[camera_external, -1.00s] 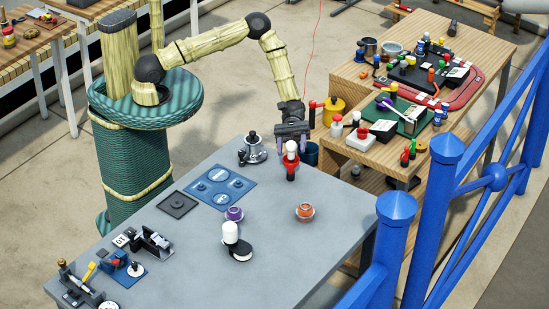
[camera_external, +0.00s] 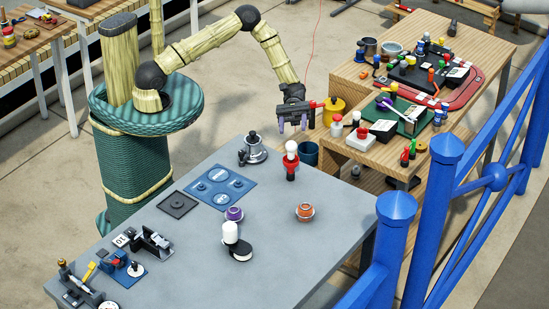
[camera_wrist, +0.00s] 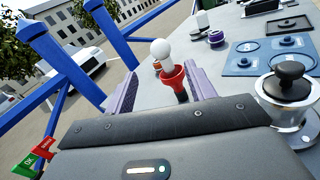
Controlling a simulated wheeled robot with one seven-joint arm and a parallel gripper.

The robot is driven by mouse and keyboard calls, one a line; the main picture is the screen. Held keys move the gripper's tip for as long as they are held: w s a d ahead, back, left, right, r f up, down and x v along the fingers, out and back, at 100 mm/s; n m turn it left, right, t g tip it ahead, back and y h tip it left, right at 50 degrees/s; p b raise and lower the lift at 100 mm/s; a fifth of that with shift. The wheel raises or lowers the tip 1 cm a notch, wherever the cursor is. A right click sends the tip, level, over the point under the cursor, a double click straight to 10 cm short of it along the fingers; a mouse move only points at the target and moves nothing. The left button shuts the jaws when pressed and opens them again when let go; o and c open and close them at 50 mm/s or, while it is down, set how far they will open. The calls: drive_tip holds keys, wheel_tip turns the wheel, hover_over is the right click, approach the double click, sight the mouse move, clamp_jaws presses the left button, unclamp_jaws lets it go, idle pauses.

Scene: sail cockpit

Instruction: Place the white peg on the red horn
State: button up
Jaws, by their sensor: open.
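The white peg (camera_external: 291,147) has a round white head and stands in the flared mouth of the red horn (camera_external: 291,171), near the far right edge of the grey table. In the wrist view the white peg (camera_wrist: 160,48) sits with its grey lower part in the red horn's cup (camera_wrist: 172,76), leaning slightly. My gripper (camera_external: 292,125) is open and empty, above and behind the horn, apart from it. In the wrist view its purple fingers (camera_wrist: 164,76) are spread, with the horn visible beyond and between them.
A silver pot with a black knob (camera_external: 252,150) stands left of the horn. A blue mat (camera_external: 220,188), a purple cup (camera_external: 234,214), an orange cup (camera_external: 305,211) and a white cylinder (camera_external: 230,233) are on the table. A wooden bench (camera_external: 345,145) with clutter stands at right.

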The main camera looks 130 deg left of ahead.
drive_tip(key=shift+s+a, duration=0.35)
drive_tip(key=shift+a, duration=0.15)
idle(0.3)
drive_tip(key=s+d+f+m+g+y, duration=0.1)
drive_tip(key=s+d+m+g+y, duration=0.3)
drive_tip(key=d, duration=0.4)
drive_tip(key=s+d+m+g+y, duration=0.3)
drive_tip(key=d+m+g, duration=0.3)
drive_tip(key=d+g, duration=0.15)
drive_tip(key=s+d+r+m+t+y, duration=0.4)
drive_tip(key=s+r+m+y, duration=0.4)
drive_tip(key=m, duration=0.4)
drive_tip(key=shift+s+d, duration=0.3)
drive_tip(key=shift+d, duration=0.25)
